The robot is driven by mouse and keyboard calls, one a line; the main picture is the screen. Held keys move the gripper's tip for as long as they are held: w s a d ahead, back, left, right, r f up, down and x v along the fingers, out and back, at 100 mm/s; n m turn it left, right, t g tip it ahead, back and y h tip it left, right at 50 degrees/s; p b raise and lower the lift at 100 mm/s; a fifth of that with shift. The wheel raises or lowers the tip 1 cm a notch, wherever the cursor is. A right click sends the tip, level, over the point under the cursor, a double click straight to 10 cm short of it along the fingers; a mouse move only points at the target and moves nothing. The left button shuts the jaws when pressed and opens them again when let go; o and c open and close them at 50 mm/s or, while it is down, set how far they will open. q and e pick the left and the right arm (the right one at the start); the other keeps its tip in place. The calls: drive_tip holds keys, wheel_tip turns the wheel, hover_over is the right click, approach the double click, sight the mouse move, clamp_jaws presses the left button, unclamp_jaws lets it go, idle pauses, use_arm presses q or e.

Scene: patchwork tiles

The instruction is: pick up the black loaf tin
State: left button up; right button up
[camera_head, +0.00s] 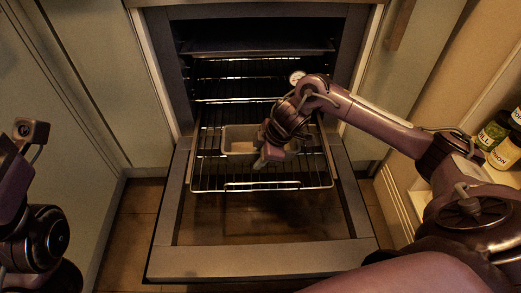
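The loaf tin (229,147) looks dark grey in this dim light and sits on the pulled-out oven rack, with something pale inside it. My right gripper (262,161) reaches in from the right and points down at the tin's middle and front side. It covers part of the tin's right half. The fingers are small and dark here, so I cannot tell whether they are open or touching the tin. Parts of my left arm show at the left edge, but its fingers cannot be made out.
The wire rack (210,181) extends over the lowered oven door (262,260). Cabinets flank the oven. Labelled jars (494,131) stand on a shelf at the right.

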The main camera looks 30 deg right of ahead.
clamp_jaws()
drive_tip(key=shift+r, duration=0.15)
idle(0.4)
